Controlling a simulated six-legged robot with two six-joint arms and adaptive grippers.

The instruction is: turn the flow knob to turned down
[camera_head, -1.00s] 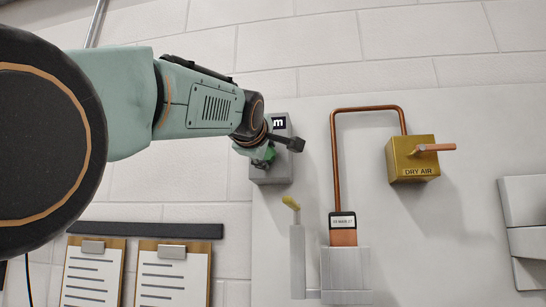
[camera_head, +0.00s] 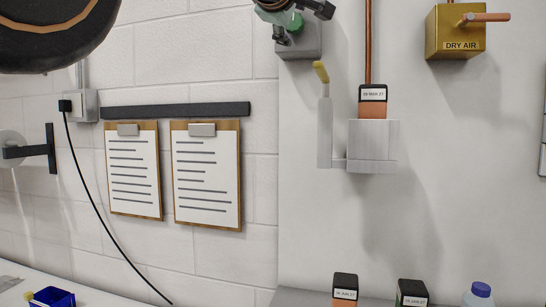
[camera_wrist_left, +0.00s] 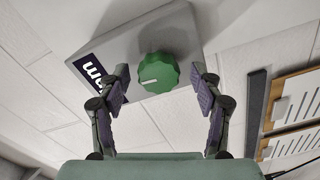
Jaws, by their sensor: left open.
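The flow knob (camera_wrist_left: 160,72) is a green, ridged knob on a grey box (camera_wrist_left: 110,45) with a dark label. A pale mark shows on its face, toward the lower left in the left wrist view. My left gripper (camera_head: 301,22) is at the top of the head view, in front of the same grey box (camera_head: 312,42). Its two fingers are open, one on each side of the knob in the left wrist view, with gaps visible. Whether the fingertips reach past the knob's face is hard to tell. My right gripper is not in view.
A copper pipe (camera_head: 368,45) and a grey holder (camera_head: 372,140) with a yellow-tipped lever (camera_head: 321,72) are beside the box. A brass dry air valve (camera_head: 455,32) is at upper right. Clipboards (camera_head: 206,180) hang at left. A bench edge is below.

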